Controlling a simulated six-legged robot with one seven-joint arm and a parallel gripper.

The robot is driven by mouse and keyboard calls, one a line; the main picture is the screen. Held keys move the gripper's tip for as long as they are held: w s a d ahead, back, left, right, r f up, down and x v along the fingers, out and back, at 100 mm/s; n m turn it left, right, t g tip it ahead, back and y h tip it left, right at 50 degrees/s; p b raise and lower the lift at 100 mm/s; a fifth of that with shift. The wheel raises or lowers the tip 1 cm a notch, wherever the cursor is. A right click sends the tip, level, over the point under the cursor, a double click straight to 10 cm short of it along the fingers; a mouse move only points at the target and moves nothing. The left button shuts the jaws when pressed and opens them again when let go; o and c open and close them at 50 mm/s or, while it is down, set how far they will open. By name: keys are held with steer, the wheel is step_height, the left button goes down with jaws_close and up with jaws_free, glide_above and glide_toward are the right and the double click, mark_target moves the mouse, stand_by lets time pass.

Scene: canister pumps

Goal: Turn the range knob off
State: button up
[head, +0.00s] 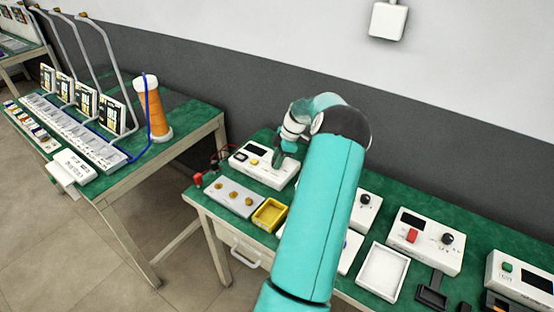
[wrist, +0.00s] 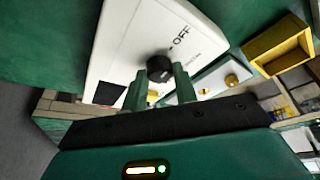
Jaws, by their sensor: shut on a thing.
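The black range knob (wrist: 159,67) sits on a white instrument box (wrist: 125,35) with a printed "OFF" label beside it in the wrist view. My gripper (wrist: 160,78) has its two green fingers at the knob, one on each side, shut on it. A small mark shows on the panel between the knob and the label. In the head view the white box (head: 246,170) stands on the green bench top, and my gripper (head: 283,157) reaches down over its right part. The knob is hidden there by my gripper and arm.
A grey plate with brass knobs (head: 232,199) and a yellow tray (head: 269,214) lie in front of the box. Other white boxes (head: 425,238) and a white tray (head: 382,272) stand to the right.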

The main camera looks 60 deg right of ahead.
steer(key=shift+f, duration=0.1)
steer(key=o, duration=1)
steer(key=shift+c, duration=0.2)
steer(key=v, duration=1.4)
steer(key=shift+w, duration=0.1)
